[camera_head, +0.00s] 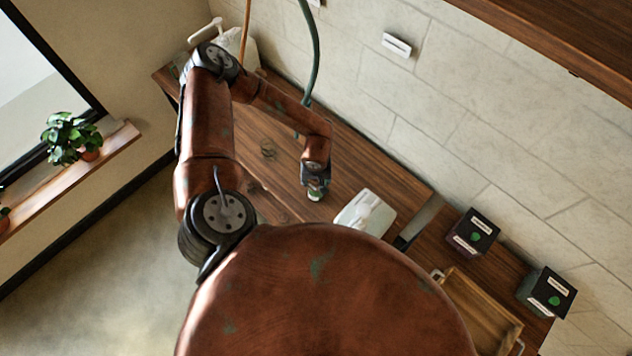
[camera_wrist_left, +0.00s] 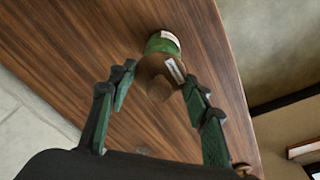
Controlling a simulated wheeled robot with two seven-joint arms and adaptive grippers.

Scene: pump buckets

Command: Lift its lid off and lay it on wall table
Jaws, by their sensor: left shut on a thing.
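My left gripper (camera_head: 315,183) is low over the brown wooden table (camera_head: 365,172) along the wall. In the left wrist view my left gripper (camera_wrist_left: 158,80) has its green-padded fingers on either side of a small round brown piece with a white label, seemingly a lid (camera_wrist_left: 158,76), and is shut on it. A green round container (camera_wrist_left: 163,42) with a pale label shows just beyond this piece; I cannot tell whether the two touch. In the head view only a small green and white bit (camera_head: 316,194) shows under the fingers. My right gripper is not in view.
A white container (camera_head: 365,214) stands right of my left gripper. Two dark boxes with green dots (camera_head: 473,232) (camera_head: 546,291) and a wooden tray (camera_head: 484,310) are farther right. A white pump container (camera_head: 240,48) stands at the far left end. A green hose (camera_head: 312,50) hangs nearby.

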